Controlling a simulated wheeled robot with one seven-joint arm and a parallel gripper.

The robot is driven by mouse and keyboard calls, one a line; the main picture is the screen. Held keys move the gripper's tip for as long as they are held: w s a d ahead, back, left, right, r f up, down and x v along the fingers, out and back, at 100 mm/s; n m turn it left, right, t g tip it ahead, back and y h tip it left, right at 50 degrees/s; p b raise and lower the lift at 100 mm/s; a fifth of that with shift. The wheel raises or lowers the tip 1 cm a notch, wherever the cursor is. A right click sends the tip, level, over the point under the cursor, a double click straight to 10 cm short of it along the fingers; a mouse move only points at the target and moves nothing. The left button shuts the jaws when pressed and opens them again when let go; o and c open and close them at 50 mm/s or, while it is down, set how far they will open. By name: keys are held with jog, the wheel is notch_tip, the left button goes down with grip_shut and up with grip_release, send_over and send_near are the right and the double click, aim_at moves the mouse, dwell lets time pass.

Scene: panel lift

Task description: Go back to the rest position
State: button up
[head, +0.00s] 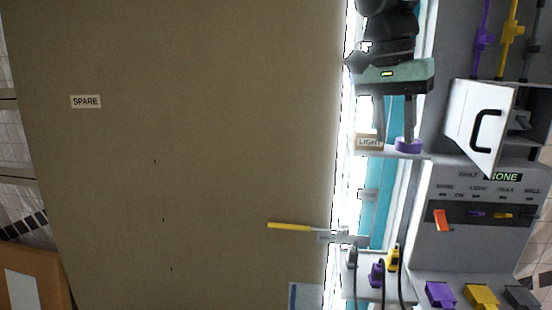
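My gripper (393,138) hangs at the upper right of the head view, pointing down. Its two dark fingers are apart, with the teal background showing between them. A small shelf (425,156) with a "LIGHT" label (369,142) is at the fingertips. A purple ring (408,146) is at the tip of the right finger; I cannot tell if they touch. I see nothing held between the fingers.
A large brown board labelled "SPARE" (190,120) fills the left and middle. A yellow-handled lever (288,226) crosses its right edge.

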jog(key=s+a+f+n+y+b, duration=0.1)
jog(key=s+a+f+n, duration=0.3)
jog(key=f, duration=0.3)
jog(key=s+a+f+n+y+b, duration=0.1)
jog(key=s+a+f+n+b, duration=0.2)
jog(key=s+f, duration=0.4)
jog(key=s+d+f+n+b, duration=0.1)
jog(key=s+f+n, duration=0.8)
jog(key=s+f, duration=0.4)
jog(key=shift+s+f+y, duration=0.4)
jog(key=shift+f, duration=0.55)
jog(key=shift+d, duration=0.1)
